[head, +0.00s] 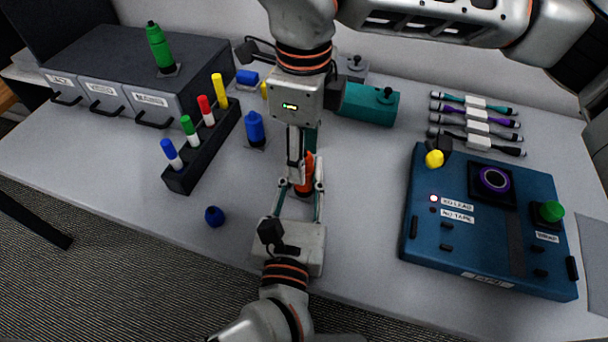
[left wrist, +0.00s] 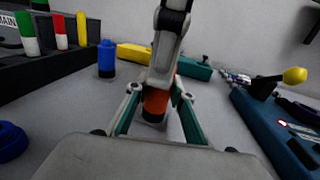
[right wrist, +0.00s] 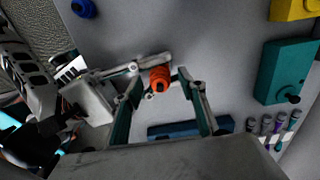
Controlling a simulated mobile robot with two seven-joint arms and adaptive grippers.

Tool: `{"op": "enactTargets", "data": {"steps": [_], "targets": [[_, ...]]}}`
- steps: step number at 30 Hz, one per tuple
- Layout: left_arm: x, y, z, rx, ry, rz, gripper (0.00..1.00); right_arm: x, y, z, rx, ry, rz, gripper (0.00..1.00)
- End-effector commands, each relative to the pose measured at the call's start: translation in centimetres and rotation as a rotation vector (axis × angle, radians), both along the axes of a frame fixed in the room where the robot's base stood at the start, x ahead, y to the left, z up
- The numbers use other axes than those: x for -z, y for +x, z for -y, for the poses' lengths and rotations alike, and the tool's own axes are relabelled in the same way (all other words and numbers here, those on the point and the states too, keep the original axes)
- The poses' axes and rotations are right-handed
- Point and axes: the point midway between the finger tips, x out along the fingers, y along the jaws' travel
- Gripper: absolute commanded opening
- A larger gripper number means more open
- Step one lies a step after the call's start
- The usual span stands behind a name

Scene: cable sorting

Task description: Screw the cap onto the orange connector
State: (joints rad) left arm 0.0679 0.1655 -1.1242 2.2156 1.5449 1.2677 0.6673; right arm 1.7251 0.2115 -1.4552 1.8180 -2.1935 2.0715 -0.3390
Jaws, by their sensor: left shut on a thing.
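The orange connector (head: 304,182) stands upright near the table's middle, with a dark lower end visible in the left wrist view (left wrist: 155,105). My left gripper (head: 298,188) reaches in from the front and is shut on it from the side. My right gripper (head: 300,150) points down from above, its fingers at the orange top. In the right wrist view, a ribbed orange part (right wrist: 160,78) lies between the right fingertips; contact is unclear. I cannot separate the cap from the connector. The right fingers partly hide the orange top in the head view.
A blue cap (head: 214,216) lies at the front left, and a blue connector (head: 254,128) stands behind it. A black rack (head: 180,178) of coloured markers is at left. A blue test box (head: 420,215) is at right, with cables (head: 476,103) behind it.

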Motion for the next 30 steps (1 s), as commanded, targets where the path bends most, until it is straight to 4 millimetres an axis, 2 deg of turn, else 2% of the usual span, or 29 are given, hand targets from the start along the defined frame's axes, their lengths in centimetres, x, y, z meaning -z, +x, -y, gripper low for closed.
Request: {"op": "enactTargets", "data": {"steps": [4,7,15,21,25,30], "targets": [[0.0,0.0,0.0,0.0,0.0,0.0,0.0,-0.5,0.0,0.0,0.0,0.001,0.001,0.41],[0.0,0.0,0.0,0.0,0.0,0.0,0.0,-1.6,0.1,0.0,0.0,0.001,0.004,0.41],[0.0,0.0,0.0,0.0,0.0,0.0,0.0,-7.0,0.1,0.0,0.002,0.0,0.005,0.41],[0.0,0.0,0.0,0.0,0.0,0.0,0.0,-10.3,0.1,0.0,0.002,0.0,0.003,0.41],[0.0,0.0,0.0,0.0,0.0,0.0,0.0,-11.5,0.0,0.0,0.001,0.0,0.001,0.41],[0.0,0.0,0.0,0.0,0.0,0.0,0.0,-12.0,0.0,0.0,0.001,0.0,0.0,0.41]]}}
